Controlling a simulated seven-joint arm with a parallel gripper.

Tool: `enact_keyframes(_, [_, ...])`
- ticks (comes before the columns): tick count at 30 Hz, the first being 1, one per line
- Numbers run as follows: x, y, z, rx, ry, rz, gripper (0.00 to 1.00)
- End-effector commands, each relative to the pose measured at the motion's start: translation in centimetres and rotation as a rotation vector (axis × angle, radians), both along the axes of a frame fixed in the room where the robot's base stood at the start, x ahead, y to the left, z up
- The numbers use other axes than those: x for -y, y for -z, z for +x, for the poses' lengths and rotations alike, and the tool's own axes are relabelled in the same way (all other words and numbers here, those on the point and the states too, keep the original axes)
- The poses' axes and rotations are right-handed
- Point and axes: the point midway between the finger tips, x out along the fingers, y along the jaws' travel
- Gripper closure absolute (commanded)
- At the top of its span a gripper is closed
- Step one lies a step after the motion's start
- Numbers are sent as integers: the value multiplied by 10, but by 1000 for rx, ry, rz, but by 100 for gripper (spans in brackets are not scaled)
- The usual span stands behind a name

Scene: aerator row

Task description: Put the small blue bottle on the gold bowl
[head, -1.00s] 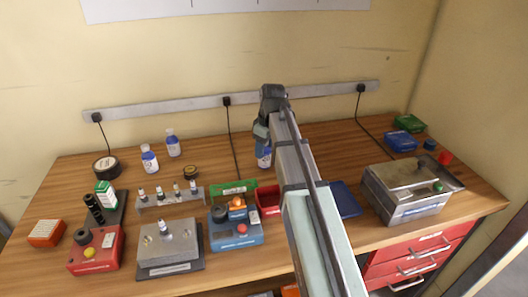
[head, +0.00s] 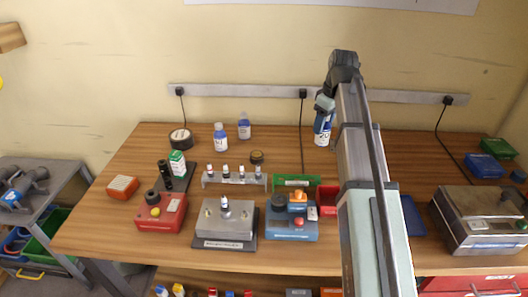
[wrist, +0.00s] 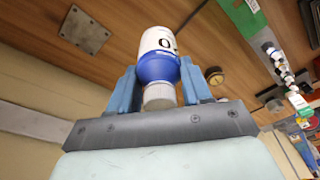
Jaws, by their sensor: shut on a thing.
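My gripper (wrist: 160,85) is shut on a small bottle with a blue body and white label (wrist: 158,55). The cap end is between the blue fingers. In the head view the bottle (head: 322,128) hangs below my gripper (head: 325,104), upright and apparently above the table, toward the back. A small round dark dish with a gold-brown middle (head: 256,156) stands left of it, behind the vial rack; it seems to be the gold bowl. A similar round thing shows in the wrist view (wrist: 214,75), right of the fingers. Nothing is seen on it.
Two similar blue bottles (head: 220,137) (head: 244,126) stand left of the dish. The vial rack (head: 234,181) and a green tray (head: 296,184) are in front. A dark round roll (head: 180,138) lies far left. Table between the dish and my gripper is mostly clear.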

Motion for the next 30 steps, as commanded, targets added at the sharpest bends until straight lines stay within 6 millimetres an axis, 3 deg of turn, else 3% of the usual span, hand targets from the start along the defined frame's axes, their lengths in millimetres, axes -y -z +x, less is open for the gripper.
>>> enact_keyframes(1, [-18,-1,-1,1,-26,0,84])
enact_keyframes(12, [-137,-11,-3,8,-197,-1,84])
enact_keyframes(18, [-186,-18,-3,13,-257,-7,84])
enact_keyframes(23, [-217,-27,4,15,-244,-13,84])
enact_keyframes(30, [-217,-32,20,9,-53,-12,84])
